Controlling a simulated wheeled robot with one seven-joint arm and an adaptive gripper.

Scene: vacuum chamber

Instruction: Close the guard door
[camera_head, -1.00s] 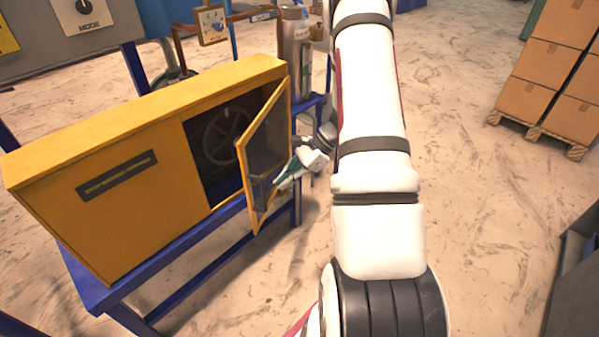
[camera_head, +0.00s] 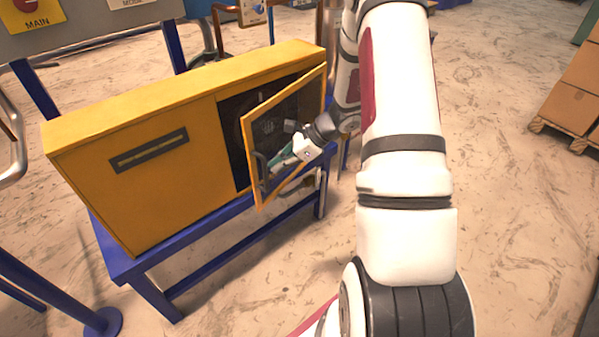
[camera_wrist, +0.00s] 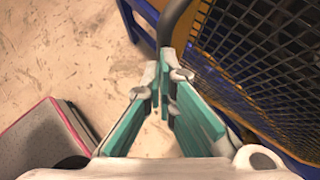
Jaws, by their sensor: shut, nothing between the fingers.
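The guard door (camera_head: 262,196) is a yellow frame with a dark mesh panel, hinged at the right side of the yellow housing (camera_head: 80,130). It stands partly open, its free left edge swung out from the dark opening (camera_head: 232,105). My gripper (camera_head: 275,165) is at the outer face of the door, close to the dark handle (camera_head: 261,172) near its free edge. In the wrist view, my gripper (camera_wrist: 162,98) has its teal fingers together with nothing between them. The handle (camera_wrist: 172,22) rises just beyond the fingertips, and the mesh (camera_wrist: 265,65) lies to the right. Contact is hard to tell.
The housing sits on a blue stand (camera_head: 150,262). Boxes on a pallet (camera_head: 562,133) stand at the far right. A blue post with a round foot (camera_head: 100,322) is at the lower left. The floor in front of the stand is clear.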

